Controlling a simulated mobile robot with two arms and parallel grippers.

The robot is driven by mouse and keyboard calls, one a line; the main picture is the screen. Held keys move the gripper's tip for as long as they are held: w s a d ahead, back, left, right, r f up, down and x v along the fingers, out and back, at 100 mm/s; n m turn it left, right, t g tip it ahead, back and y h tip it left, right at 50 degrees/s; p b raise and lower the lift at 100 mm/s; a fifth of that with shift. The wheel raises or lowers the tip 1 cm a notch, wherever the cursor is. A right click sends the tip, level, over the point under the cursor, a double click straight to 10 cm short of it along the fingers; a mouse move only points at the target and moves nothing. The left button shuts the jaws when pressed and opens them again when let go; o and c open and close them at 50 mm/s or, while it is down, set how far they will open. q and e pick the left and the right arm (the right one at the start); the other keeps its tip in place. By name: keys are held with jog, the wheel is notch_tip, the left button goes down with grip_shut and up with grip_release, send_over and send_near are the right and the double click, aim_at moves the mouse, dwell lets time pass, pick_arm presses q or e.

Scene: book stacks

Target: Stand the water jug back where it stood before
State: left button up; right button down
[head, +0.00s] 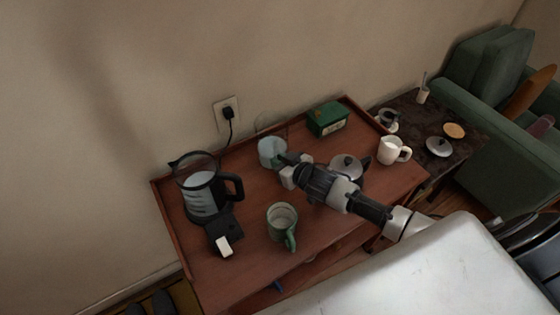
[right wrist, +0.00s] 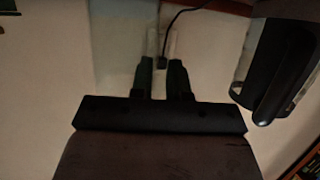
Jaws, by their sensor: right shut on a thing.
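The water jug (head: 270,153) is clear glass with pale water low in it. It is at the back middle of the wooden sideboard (head: 255,215), near the wall. My right gripper (head: 287,164) reaches in from the right and is shut on the jug at its near right side. In the right wrist view my dark fingers (right wrist: 162,78) point toward a faint, see-through shape, hard to make out. Whether the jug's base touches the top I cannot tell. My left gripper is not in view.
A kettle (head: 203,192) stands left, with a black-and-white object (head: 222,238) before it. A green mug (head: 282,220) stands in front. A green tin (head: 328,118), steel pot (head: 347,166) and white mug (head: 391,151) stand right. A plugged-in cord (head: 228,114) hangs behind.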

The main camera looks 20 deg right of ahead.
jog(key=c, duration=1.1)
grip_release()
jog(key=v, duration=1.2)
jog(key=shift+r, duration=0.2)
